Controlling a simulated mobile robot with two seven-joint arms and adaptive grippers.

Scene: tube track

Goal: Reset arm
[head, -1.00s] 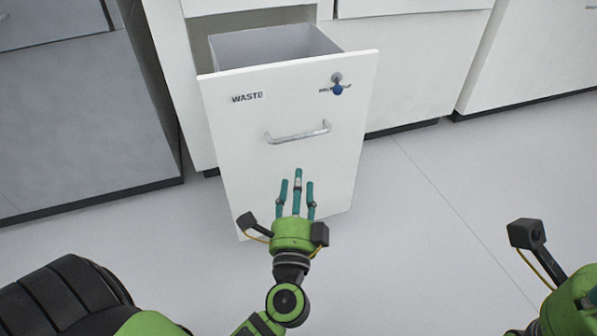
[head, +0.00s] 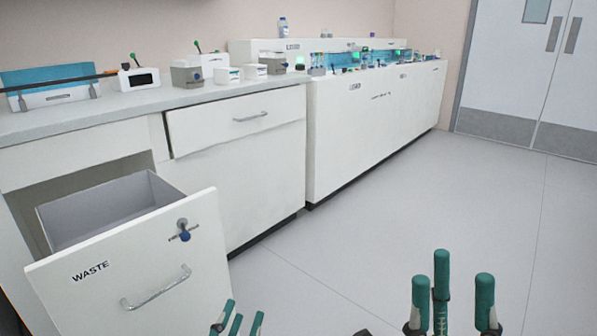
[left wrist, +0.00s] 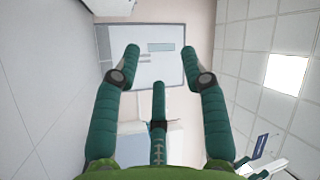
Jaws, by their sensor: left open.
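My left gripper (head: 238,318) shows its teal fingertips at the bottom of the head view, just right of the open waste drawer's front. In the left wrist view its fingers (left wrist: 160,72) are spread open with nothing between them. My right gripper (head: 451,290) points upward at the bottom right of the head view. Its teal fingers stand apart and hold nothing visible. Both palms are cut off by the head view's lower edge.
The waste drawer (head: 205,265) is pulled out at the lower left, with a handle (head: 156,288) and a blue key-like knob. A counter (head: 130,107) behind carries boxes and devices. The floor (head: 390,230) is clear, with double doors (head: 520,75) at the far right.

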